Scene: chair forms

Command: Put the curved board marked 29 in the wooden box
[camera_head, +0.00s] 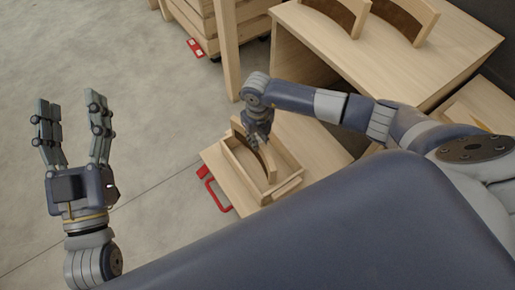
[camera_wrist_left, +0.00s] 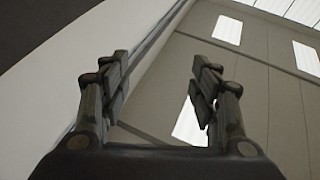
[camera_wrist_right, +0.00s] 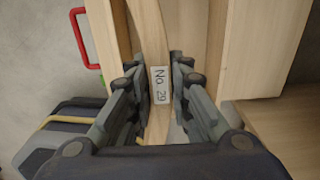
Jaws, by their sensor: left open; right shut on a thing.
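The curved board marked "No. 29" (camera_wrist_right: 150,35) sits between the fingers of my right gripper (camera_wrist_right: 161,95), which is shut on it. In the head view the board (camera_head: 266,160) stands on edge inside the wooden box (camera_head: 292,170), its upper end rising above the rim. My right gripper (camera_head: 258,138) holds it from above at the box's far side. Whether the board touches the box floor is hidden. My left gripper (camera_head: 73,125) is open and empty, raised over the floor at the left; its fingers (camera_wrist_left: 160,85) show in the left wrist view with nothing between them.
The box stands on a low wooden surface (camera_head: 315,150) with a red handle (camera_head: 214,190) at its left side. A wooden table (camera_head: 400,50) with more curved boards (camera_head: 408,20) stands behind at the right. The concrete floor (camera_head: 130,60) at left is clear.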

